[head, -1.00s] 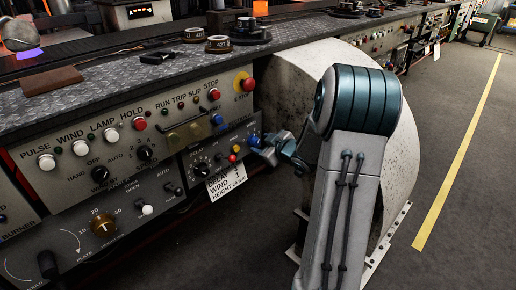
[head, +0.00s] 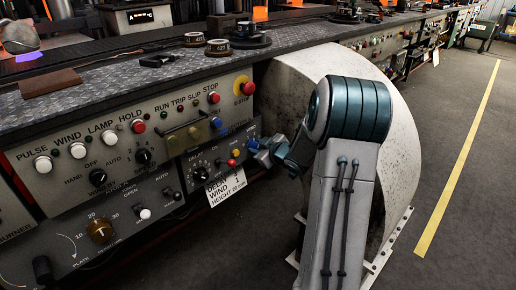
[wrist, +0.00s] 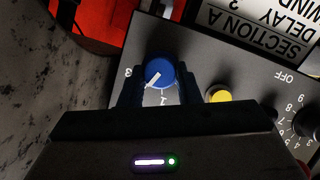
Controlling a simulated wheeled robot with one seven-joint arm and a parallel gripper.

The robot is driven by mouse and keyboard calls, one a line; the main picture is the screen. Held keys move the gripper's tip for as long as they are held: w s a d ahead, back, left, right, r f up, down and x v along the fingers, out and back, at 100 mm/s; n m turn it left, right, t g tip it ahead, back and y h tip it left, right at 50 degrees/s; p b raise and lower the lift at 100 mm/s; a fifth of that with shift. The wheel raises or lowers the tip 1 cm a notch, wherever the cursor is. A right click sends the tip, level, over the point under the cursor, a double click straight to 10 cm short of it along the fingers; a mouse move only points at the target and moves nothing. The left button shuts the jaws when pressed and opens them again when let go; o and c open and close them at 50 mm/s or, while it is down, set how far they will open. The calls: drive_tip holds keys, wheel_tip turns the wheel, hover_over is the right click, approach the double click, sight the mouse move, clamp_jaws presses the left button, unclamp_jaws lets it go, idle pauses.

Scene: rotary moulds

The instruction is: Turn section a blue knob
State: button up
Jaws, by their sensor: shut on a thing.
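The blue knob (wrist: 160,73) is on a dark grey panel in the wrist view, with a white pointer line. The line points to the lower left, between the "3" mark at its left and a mark below it. My gripper (wrist: 158,82) has one finger on each side of the knob and is shut on it. In the head view my gripper (head: 258,149) is at the right end of the small lower panel (head: 205,160). There the knob is mostly hidden by the gripper.
A yellow button (wrist: 218,96) is close beside the gripper, with a numbered dial (wrist: 307,122) farther right. A white label card (head: 226,188) hangs below the panel. A pale curved housing (head: 285,85) stands behind my arm. The floor at right is clear.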

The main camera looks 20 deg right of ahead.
drive_tip(key=shift+f+b, duration=0.15)
drive_tip(key=shift+b, duration=0.15)
drive_tip(key=shift+a+f+n+b, duration=0.15)
drive_tip(key=shift+n+b, duration=0.25)
drive_tip(key=shift+b, duration=0.5)
drive_tip(key=n+t+h+b, duration=0.1)
drive_tip(key=n+b, duration=0.1)
drive_tip(key=shift+a+n+h, duration=0.1)
drive_tip(key=shift+n+h, duration=0.2)
drive_tip(key=shift+h, duration=0.1)
drive_tip(key=shift+s+n+t+h, duration=0.1)
drive_tip(key=shift+n+t+h, duration=0.55)
drive_tip(key=shift+n, duration=0.65)
drive_tip(key=o, duration=1)
